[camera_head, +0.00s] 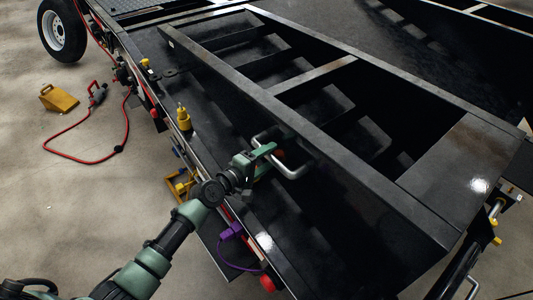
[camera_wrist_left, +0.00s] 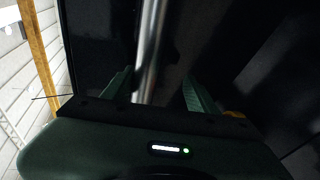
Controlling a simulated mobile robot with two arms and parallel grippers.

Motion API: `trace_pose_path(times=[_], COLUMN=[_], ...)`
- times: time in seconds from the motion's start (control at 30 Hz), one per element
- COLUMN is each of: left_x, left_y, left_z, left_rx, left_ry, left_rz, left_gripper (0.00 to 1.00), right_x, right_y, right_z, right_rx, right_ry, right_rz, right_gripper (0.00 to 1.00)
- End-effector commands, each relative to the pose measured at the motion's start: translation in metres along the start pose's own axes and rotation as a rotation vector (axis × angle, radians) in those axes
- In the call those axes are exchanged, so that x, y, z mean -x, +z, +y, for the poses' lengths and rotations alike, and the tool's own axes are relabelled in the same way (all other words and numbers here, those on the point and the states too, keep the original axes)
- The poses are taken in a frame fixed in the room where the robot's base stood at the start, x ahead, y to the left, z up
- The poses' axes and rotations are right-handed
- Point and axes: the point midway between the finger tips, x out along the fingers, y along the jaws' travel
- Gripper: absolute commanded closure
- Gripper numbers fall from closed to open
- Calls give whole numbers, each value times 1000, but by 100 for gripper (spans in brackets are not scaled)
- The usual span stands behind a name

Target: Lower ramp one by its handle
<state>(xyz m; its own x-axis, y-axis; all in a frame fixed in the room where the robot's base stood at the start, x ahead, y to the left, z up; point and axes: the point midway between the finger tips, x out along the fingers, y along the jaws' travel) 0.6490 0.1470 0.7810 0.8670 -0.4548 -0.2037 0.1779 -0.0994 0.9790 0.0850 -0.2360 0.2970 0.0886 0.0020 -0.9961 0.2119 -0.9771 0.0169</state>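Ramp one (camera_head: 340,154) is a black metal frame with several cross-slats, raised at an angle over the trailer deck in the head view. Its handle (camera_head: 297,172) is a silver U-shaped bar on the near side rail. My left gripper (camera_head: 267,158) is at the handle. In the left wrist view the bar (camera_wrist_left: 150,45) runs between the two green fingers of my left gripper (camera_wrist_left: 155,90), nearer the left finger. The fingers stand apart, with a gap on the right. Contact with the bar cannot be made out. My right gripper is not in view.
A yellow wheel chock (camera_head: 59,98) and a red cable (camera_head: 70,145) lie on the concrete floor at left. A trailer wheel (camera_head: 62,28) stands at upper left. A yellow fitting (camera_head: 184,118) and a purple lock (camera_head: 231,231) are along the trailer's near edge.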

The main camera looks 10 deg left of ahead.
Motion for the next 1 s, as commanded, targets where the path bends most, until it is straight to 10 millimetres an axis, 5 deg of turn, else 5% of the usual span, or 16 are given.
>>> trace_pose_path(times=[0.33,0.7,1.0], left_x=[4,62,80], left_y=[3,0,0], left_z=[-8,-6,-1], left_rx=[2,0,-1], left_ry=[-15,-12,-2], left_rz=[-7,0,1], left_gripper=[55,55,55], right_x=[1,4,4], right_y=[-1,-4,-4], right_z=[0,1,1], right_rx=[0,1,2], right_ry=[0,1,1], right_rz=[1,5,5], right_gripper=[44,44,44])
